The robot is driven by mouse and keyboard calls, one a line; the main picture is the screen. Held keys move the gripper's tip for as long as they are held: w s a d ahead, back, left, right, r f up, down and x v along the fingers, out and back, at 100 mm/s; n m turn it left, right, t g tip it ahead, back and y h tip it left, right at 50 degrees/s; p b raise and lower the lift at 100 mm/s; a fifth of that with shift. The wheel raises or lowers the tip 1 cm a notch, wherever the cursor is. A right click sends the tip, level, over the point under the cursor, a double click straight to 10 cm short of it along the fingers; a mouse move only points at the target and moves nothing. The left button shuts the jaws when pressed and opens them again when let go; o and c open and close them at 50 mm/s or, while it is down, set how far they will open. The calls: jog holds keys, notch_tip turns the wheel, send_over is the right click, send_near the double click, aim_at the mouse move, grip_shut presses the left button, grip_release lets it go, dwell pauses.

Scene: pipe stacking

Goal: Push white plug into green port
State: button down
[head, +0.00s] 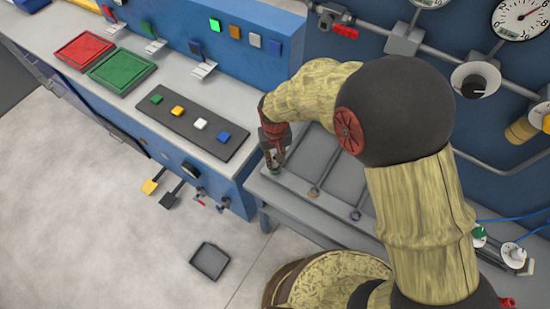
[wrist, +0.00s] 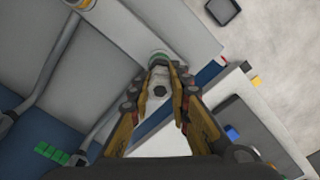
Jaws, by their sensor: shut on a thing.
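My gripper (wrist: 162,88) is shut on a pale plug, apparently the white plug (wrist: 160,76), with a dark hexagonal end between the fingers. The green port (wrist: 158,56) shows as a green ring just beyond the plug in the wrist view. The plug meets or overlaps the ring, but I cannot tell how deep it sits. In the head view my gripper (head: 273,158) points down at the left end of the grey bench, right over the green port (head: 275,173). The fingers mostly hide the plug there.
Two more ports on the grey bench, orange-ringed (head: 313,192) and purple-ringed (head: 355,215), lie to the right. A dark strip (head: 200,135) with coloured blocks is on the left counter. Red (head: 84,50) and green (head: 122,70) trays are farther left. A grey tray (head: 210,261) lies on the floor.

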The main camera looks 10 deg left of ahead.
jog(key=shift+f, duration=0.3)
jog(key=c, duration=1.6)
grip_release()
jog(key=shift+r, duration=0.1)
notch_tip(320, 180, up, 12)
jog(key=shift+f, duration=0.1)
